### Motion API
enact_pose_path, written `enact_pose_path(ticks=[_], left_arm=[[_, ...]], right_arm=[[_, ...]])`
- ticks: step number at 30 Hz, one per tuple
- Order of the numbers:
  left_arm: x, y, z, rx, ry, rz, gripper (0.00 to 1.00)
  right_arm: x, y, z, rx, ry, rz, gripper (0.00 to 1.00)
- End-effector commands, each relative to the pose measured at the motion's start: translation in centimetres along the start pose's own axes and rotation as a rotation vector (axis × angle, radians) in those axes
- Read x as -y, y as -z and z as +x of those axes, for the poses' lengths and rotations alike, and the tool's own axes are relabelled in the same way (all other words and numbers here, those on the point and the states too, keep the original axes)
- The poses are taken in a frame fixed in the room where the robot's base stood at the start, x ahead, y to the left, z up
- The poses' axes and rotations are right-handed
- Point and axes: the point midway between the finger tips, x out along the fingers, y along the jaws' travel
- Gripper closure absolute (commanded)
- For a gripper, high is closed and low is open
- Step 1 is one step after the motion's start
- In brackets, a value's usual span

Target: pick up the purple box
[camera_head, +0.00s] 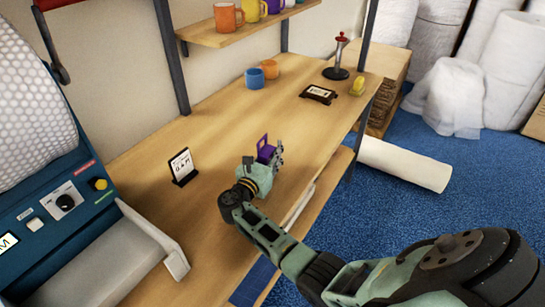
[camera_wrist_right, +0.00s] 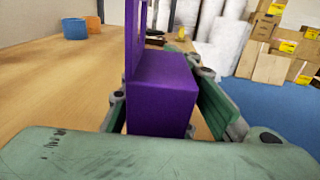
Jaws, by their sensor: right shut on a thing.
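The purple box (camera_head: 265,149) is at the middle of the wooden table (camera_head: 230,115), near its front edge, in the head view. It has an upright purple panel on one side and fills the middle of the right wrist view (camera_wrist_right: 162,92). My right gripper (camera_head: 272,160) is shut on the purple box, with fingers on both sides of it. I cannot tell whether the box touches the table. My left gripper is not in view.
A small sign (camera_head: 182,167) stands left of the box. Blue (camera_head: 254,78) and orange (camera_head: 270,69) mugs, a dark tray-like item (camera_head: 318,94) and a stamp-like tool (camera_head: 338,62) stand farther back. A blue machine (camera_head: 55,205) is at left. A white roll (camera_head: 405,164) lies on the floor.

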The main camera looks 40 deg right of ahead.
Motion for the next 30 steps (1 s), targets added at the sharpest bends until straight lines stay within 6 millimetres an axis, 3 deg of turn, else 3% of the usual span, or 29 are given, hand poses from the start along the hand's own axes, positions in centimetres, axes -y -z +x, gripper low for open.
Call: enact_pose_path(ticks=[5, 9, 21, 30], left_arm=[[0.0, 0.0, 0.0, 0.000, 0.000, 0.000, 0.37], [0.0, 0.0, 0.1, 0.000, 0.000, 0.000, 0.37], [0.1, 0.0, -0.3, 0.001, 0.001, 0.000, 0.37], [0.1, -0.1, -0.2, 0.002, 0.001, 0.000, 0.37]], right_arm=[[0.0, -1.4, 0.0, 0.002, 0.000, 0.003, 1.00], [0.1, -4.3, 0.0, 0.004, 0.000, 0.007, 1.00], [7.8, -8.4, 0.0, 0.002, 0.002, 0.002, 1.00], [11.2, -10.5, -0.1, 0.001, 0.001, 0.001, 1.00]])
